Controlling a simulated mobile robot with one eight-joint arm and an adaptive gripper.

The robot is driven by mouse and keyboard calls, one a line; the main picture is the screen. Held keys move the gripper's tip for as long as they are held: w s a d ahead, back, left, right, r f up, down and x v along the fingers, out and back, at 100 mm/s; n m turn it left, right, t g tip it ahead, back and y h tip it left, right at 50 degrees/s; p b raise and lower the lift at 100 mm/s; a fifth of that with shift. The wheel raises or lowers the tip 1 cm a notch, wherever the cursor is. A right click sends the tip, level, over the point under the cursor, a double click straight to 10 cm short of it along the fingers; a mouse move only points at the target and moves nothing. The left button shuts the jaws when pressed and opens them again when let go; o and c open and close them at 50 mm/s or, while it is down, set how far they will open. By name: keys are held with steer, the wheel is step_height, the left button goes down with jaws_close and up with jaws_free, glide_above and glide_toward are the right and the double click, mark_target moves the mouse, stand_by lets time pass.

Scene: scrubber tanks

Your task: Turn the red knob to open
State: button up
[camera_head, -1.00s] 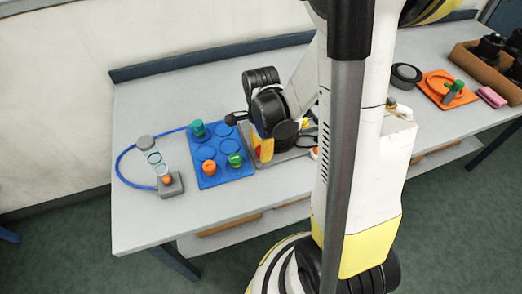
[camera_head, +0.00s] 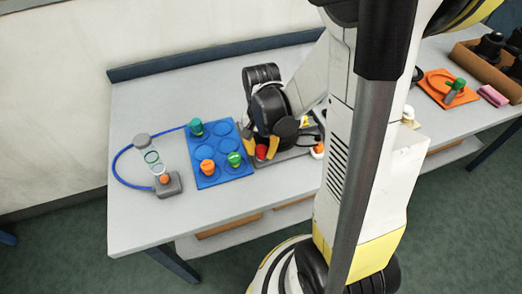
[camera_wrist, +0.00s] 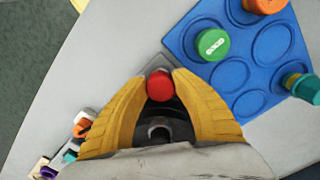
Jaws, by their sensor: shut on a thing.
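The red knob (camera_head: 261,152) sits at the front left of a grey plate (camera_head: 283,155) on the table. In the wrist view the red knob (camera_wrist: 160,85) is between the yellow fingertips of my gripper (camera_wrist: 162,81). My gripper (camera_head: 260,148) is shut on it, with one finger on its left and one on its right in the head view. The base of the knob is hidden by the fingers and the knob's top, so I cannot tell how far it is turned.
A blue tray (camera_head: 231,171) with orange, green and teal capped items is close to the left of my gripper. A grey stand (camera_head: 168,185) with a clear tube and blue hose is farther left. An orange tray (camera_head: 437,77) and brown box (camera_head: 476,69) are at the right.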

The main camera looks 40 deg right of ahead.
mark_target(262, 149)
steer(key=shift+s+n, duration=0.1)
steer(key=shift+n, duration=1.2)
steer(key=o, duration=1.2)
step_height(262, 149, up, 12)
